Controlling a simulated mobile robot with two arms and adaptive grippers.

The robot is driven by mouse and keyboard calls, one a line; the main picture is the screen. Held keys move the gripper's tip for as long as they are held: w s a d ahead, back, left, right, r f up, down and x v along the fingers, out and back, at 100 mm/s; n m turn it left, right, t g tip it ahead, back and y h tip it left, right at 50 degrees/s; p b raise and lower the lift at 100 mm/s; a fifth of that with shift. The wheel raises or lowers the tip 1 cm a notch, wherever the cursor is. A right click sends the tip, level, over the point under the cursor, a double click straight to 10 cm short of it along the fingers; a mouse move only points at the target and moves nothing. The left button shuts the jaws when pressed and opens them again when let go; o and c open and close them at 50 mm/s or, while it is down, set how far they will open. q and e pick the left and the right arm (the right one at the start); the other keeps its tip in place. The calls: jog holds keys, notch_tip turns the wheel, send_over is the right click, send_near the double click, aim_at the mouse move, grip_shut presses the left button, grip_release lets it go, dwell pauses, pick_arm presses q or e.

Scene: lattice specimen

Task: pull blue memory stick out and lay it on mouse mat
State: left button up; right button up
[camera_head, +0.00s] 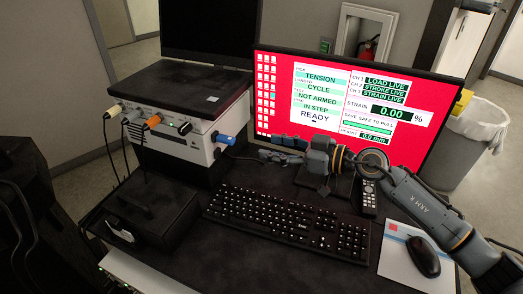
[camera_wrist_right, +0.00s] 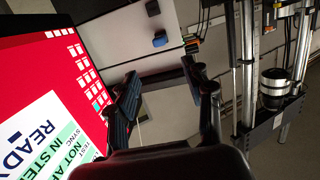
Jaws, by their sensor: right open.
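The blue memory stick (camera_head: 223,138) juts out from the right end of the white instrument box's (camera_head: 185,148) front in the head view. In the right wrist view a small blue piece (camera_wrist_right: 160,39), apparently the stick, stands against a pale face beyond the fingertips. My right gripper (camera_head: 268,156) is to the right of the stick, in front of the monitor, apart from it. In the right wrist view its two fingers (camera_wrist_right: 160,70) are spread with nothing between them. The mouse mat (camera_head: 395,266) is pale and lies at the right of the desk. My left gripper is not in view.
A black mouse (camera_head: 423,257) covers part of the mat's right side. A black keyboard (camera_head: 290,222) fills the middle of the desk, with a remote (camera_head: 368,199) beyond it. The red-screened monitor (camera_head: 280,125) stands close behind my right gripper. Cables hang at the left.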

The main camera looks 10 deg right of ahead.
aim_at(231, 139)
jog(key=x, duration=1.3)
jog(key=shift+w+a+r, duration=0.1)
jog(key=shift+a+r, duration=0.05)
jog(key=shift+a, duration=0.1)
grip_shut()
